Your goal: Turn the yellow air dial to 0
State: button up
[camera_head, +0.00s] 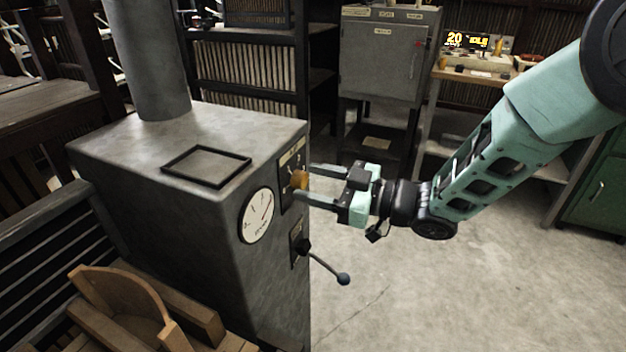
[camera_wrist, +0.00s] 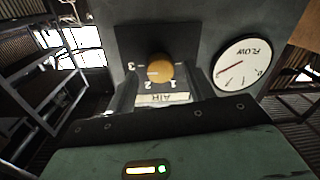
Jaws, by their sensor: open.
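The yellow air dial (camera_head: 299,180) is a round knob on a dark plate on the side of a grey metal cabinet (camera_head: 205,235). In the wrist view the dial (camera_wrist: 160,69) shows upside down, with the numbers 1, 2 and 3 and the AIR label. The 0 is not visible there, and I cannot read the dial's setting for certain. My gripper (camera_head: 309,184) is open, its two fingers pointing left at the dial, one above and one below its level in the head view. I cannot tell whether they touch it.
A white FLOW gauge (camera_head: 257,215) is on the cabinet's front; it also shows in the wrist view (camera_wrist: 243,64). A lever with a black ball (camera_head: 343,279) sticks out below my gripper. The floor at right is clear.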

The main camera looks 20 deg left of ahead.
jog(key=shift+a, duration=0.4)
jog(key=c, duration=1)
jog(key=shift+o, duration=0.2)
